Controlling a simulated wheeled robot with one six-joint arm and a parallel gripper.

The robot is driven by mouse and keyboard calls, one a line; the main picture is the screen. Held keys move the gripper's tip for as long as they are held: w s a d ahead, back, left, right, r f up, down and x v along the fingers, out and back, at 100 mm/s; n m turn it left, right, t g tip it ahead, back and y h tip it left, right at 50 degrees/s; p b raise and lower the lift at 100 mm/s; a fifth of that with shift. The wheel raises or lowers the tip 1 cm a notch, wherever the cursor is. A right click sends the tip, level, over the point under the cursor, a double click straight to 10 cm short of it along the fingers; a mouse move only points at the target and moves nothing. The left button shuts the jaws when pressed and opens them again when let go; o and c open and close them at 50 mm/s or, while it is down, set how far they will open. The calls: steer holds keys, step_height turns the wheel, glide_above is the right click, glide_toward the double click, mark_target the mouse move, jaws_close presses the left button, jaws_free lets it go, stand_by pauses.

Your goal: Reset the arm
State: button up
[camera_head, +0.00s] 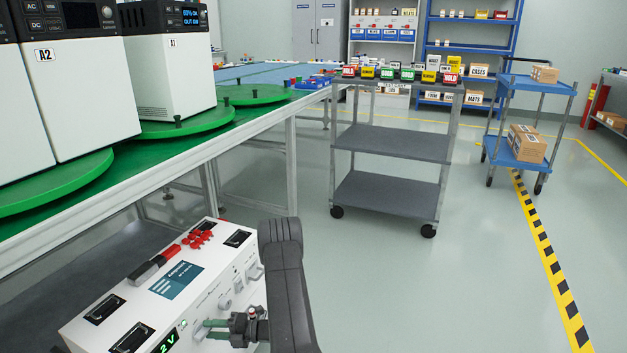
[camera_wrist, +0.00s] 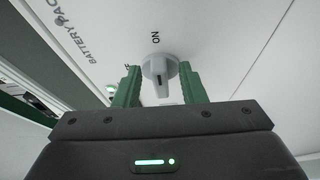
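My gripper (camera_head: 212,329) is at the front face of a white box (camera_head: 215,262), low in the head view. The box has red connectors, a teal label and a green-lit display. In the wrist view, the two green fingers of my gripper (camera_wrist: 160,88) are apart, one on each side of a pale grey knob (camera_wrist: 160,75). Small gaps show between the fingers and the knob's grip. The knob sits on a white panel (camera_wrist: 215,35) with "BATTERY PACK" lettering and an "ON" mark beyond the knob. In the head view the knob is too small to tell.
White units marked A1 (camera_head: 165,70) and A2 (camera_head: 75,95) stand on green turntables (camera_head: 60,187) along the bench at left. A grey cart (camera_head: 390,142) with labelled bins and a blue cart (camera_head: 535,83) stand behind. The floor (camera_head: 400,290) at right is open.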

stand_by(0.4)
steer(key=d+p, duration=0.4)
steer(key=d, duration=1)
steer(key=a+r+n+h, duration=0.1)
steer(key=a+n, duration=0.4)
steer(key=a, duration=0.9)
steer(key=shift+s+a+r+n+t+h+b, duration=0.2)
steer(key=shift+n+t+h+b, duration=0.15)
steer(key=shift+h, duration=0.35)
